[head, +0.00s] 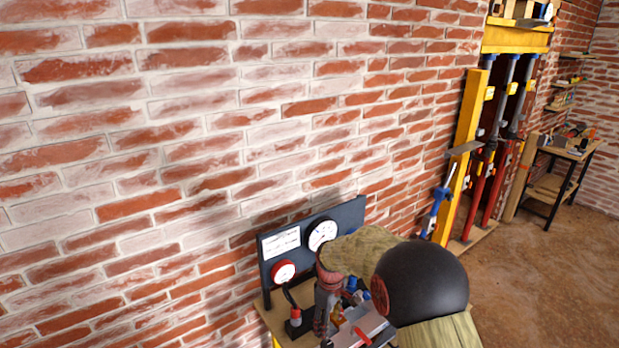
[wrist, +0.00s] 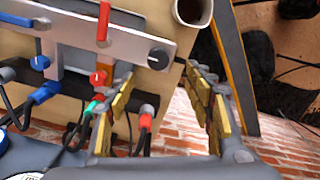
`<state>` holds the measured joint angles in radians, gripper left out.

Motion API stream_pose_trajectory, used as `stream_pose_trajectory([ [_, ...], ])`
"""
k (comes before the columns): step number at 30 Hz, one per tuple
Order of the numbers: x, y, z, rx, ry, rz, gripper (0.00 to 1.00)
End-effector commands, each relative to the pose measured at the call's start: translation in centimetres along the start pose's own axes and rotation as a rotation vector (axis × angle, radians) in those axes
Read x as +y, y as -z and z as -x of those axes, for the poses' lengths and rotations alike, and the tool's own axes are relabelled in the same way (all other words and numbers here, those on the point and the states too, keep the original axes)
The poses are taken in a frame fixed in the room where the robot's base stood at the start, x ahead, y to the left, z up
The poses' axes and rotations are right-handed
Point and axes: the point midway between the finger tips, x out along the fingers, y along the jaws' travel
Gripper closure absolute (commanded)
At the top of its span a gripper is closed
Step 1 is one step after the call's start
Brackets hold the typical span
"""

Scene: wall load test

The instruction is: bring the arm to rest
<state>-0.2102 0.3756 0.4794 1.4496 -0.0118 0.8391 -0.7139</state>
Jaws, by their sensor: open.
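My gripper (wrist: 158,80) is open in the wrist view, with yellow-padded fingers on either side of an empty gap. The gap lies over the edge of a wooden bench top (wrist: 150,20). A grey metal bar (wrist: 125,42) with a red lever (wrist: 104,22) and a black round end lies just beyond the fingertips. I see nothing held between the fingers. In the head view the fingers cannot be made out clearly among the bench fittings.
A dark gauge panel (head: 348,219) stands at the brick wall (head: 200,110). A cup-like rim (wrist: 191,12) is nearby. A yellow frame (head: 468,150) and a side table (head: 574,152) stand right; brown floor (head: 540,265) is open.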

Motion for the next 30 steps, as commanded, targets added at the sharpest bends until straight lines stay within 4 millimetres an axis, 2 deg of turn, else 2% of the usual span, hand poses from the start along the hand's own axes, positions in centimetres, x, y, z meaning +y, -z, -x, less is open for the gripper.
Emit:
stream_pose_trajectory([
  [2, -1.7, -1.9, -1.4, -0.04, 0.033, -0.082, 0.48],
  [5, -3.6, -4.0, -0.8, -0.068, 0.051, -0.185, 0.48],
  [14, -7.2, -9.9, 4.9, -0.059, 0.038, -0.441, 0.48],
  [21, -10.8, -16.0, 10.6, 0.011, 0.001, -0.643, 0.48],
  [30, -15.4, -23.2, 15.1, 0.148, -0.058, -0.819, 0.48],
])
